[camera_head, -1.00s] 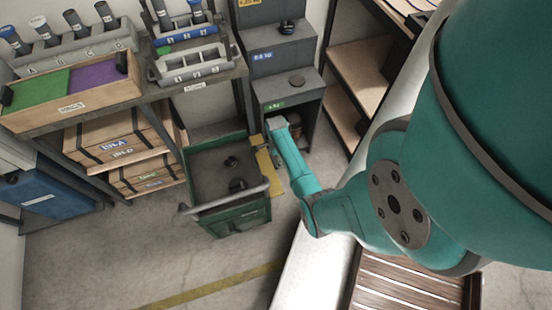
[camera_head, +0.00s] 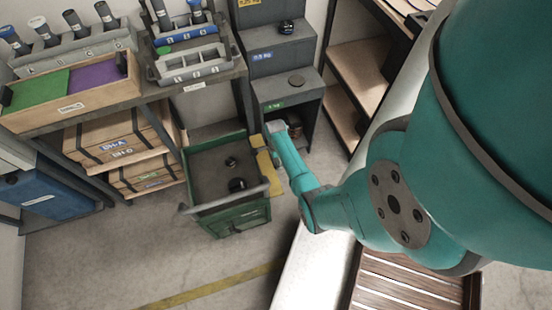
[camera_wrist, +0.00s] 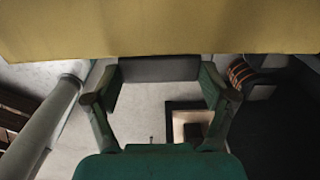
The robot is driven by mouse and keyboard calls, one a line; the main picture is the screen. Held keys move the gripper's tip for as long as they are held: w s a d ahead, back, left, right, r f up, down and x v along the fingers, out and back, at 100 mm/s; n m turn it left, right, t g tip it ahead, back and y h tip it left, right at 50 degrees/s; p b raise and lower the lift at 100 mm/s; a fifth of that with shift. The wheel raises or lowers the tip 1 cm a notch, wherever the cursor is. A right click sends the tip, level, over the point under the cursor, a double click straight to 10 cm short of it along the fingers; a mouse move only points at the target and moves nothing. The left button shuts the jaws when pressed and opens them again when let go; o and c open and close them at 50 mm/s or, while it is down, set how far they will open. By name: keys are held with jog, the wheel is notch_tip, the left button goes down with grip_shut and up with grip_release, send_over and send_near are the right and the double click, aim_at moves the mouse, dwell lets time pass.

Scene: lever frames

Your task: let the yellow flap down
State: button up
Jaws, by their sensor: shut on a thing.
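The yellow flap (camera_head: 264,160) shows in the head view as a narrow yellow strip, just right of the green cart and partly hidden by my wrist. In the wrist view the yellow flap (camera_wrist: 160,28) fills the top as a broad panel across the whole width. My gripper (camera_wrist: 161,76) has its two fingers at the ends of a dark grey bar (camera_wrist: 160,68) just below the panel's edge, and is shut on it. How the bar joins the flap is hidden. In the head view the fingers are mostly hidden behind my wrist.
The green cart (camera_head: 231,221), with dark round pieces inside, stands close left of my wrist. A stepped grey stand (camera_head: 285,58) is behind it. Shelves with boxes (camera_head: 112,138) are at the left. A brown slatted surface (camera_head: 410,285) lies below my arm. The front floor is open.

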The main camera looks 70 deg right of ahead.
aim_at(272, 162)
jog(key=shift+w+a+r+g+h, duration=0.2)
jog(key=shift+r+g+h, duration=0.1)
jog(key=shift+r+g, duration=0.1)
jog(key=shift+w+r, duration=0.1)
jog(key=shift+r, duration=0.35)
jog(key=o, duration=1.5)
jog(key=shift+a, duration=0.1)
jog(key=shift+r, duration=0.1)
jog(key=r, duration=0.7)
jog(key=w+r, duration=0.1)
jog(key=r, duration=0.3)
jog(key=shift+a+r, duration=0.35)
jog(key=shift+a, duration=0.05)
